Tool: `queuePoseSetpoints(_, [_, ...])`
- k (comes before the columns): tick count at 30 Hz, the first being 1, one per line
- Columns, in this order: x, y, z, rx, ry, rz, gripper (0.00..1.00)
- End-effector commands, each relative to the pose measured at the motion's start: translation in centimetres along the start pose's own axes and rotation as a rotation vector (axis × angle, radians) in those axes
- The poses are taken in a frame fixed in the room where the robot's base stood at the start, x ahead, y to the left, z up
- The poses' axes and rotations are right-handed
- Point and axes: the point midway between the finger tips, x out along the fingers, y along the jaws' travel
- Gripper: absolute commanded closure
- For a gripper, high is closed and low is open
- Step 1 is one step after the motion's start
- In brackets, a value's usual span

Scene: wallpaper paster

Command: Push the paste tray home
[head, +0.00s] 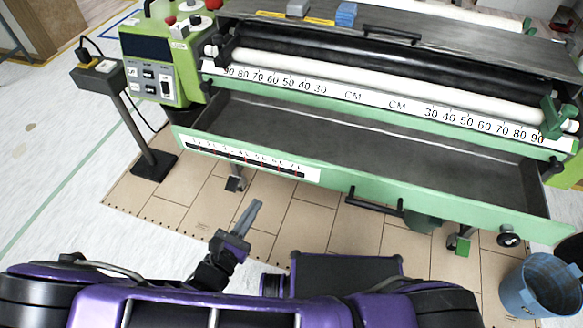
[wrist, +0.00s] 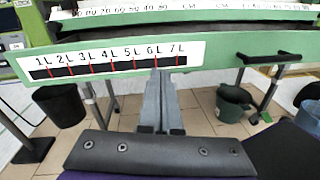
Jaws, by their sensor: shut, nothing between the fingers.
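The paste tray (head: 440,197) is a long green trough with a grey inside, pulled out from under the machine's CM scale in the head view. A black bar handle (head: 375,202) sits on its front wall, right of the middle. The tray front also shows in the wrist view (wrist: 215,50), with a level scale from 1L to 7L and the handle (wrist: 268,58) to the right. My gripper (head: 251,214) is shut and empty, in front of the tray and left of the handle. In the wrist view the fingers (wrist: 160,95) point at the tray front below the scale; contact cannot be told.
A green control box (head: 160,65) stands at the machine's left end, with a post on a black foot (head: 153,166) beside it. A blue bucket (head: 541,285) stands at the lower right. A dark green bucket (wrist: 233,104) is under the tray. The tiled floor in front is mostly clear.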

Motion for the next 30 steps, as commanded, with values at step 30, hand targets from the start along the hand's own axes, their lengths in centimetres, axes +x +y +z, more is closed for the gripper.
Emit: queuePoseSetpoints(30, [11.6, -0.7, -2.2, -0.138, -0.014, 0.102, 1.00])
